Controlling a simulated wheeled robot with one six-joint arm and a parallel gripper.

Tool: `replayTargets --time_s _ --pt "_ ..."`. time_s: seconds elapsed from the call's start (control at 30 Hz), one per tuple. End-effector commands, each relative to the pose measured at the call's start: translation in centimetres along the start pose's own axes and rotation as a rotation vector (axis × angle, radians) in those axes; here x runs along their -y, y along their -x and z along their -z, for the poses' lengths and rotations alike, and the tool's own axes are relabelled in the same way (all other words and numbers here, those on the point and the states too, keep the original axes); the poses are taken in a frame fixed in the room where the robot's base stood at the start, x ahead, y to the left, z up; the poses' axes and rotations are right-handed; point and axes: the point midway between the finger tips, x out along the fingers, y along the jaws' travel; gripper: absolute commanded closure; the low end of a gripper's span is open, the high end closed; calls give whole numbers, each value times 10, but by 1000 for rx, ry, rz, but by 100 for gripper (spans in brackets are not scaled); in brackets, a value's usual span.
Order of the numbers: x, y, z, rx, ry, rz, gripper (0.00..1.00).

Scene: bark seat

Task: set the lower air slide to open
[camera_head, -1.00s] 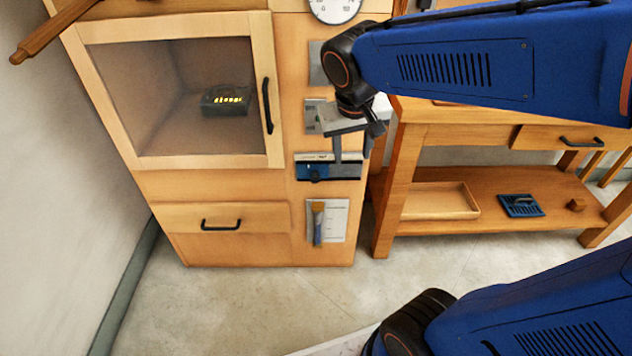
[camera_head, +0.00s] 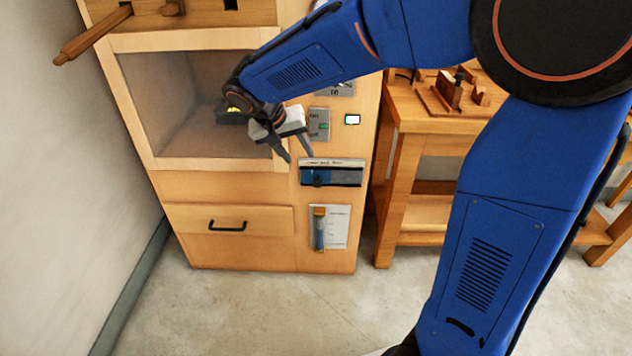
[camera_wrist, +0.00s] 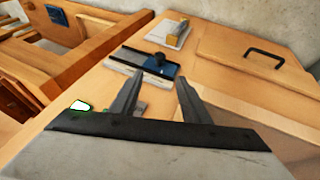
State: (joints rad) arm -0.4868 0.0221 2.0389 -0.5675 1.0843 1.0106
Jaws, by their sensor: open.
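The lower air slide (camera_head: 345,172) is a flat plate set in the front of the wooden cabinet, with a pale labelled strip along its top. Its blue shutter with a dark knob (camera_head: 318,177) sits toward the left, and a dark slot shows to the right. The wrist view also shows the slide (camera_wrist: 128,57), with the blue shutter (camera_wrist: 168,71) at its right end. My gripper (camera_head: 298,156) is open and empty, above and left of the slide in the head view. In the wrist view, its fingers (camera_wrist: 159,78) point toward the slide, apart from the knob.
Above the slide are a grey panel with a green light (camera_head: 320,124) and a small lit display (camera_head: 352,119). Below it, a brush (camera_head: 319,230) lies against a white card. A glass-fronted door and a drawer handle (camera_head: 228,226) are at left. A wooden bench (camera_head: 400,150) stands right.

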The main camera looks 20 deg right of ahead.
Motion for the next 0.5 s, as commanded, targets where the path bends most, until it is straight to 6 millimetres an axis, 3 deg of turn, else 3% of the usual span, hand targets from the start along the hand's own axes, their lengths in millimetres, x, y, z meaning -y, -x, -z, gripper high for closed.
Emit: replayTargets --time_s 0.5 --pt "-1 -88 -1 5 1 -3 57"
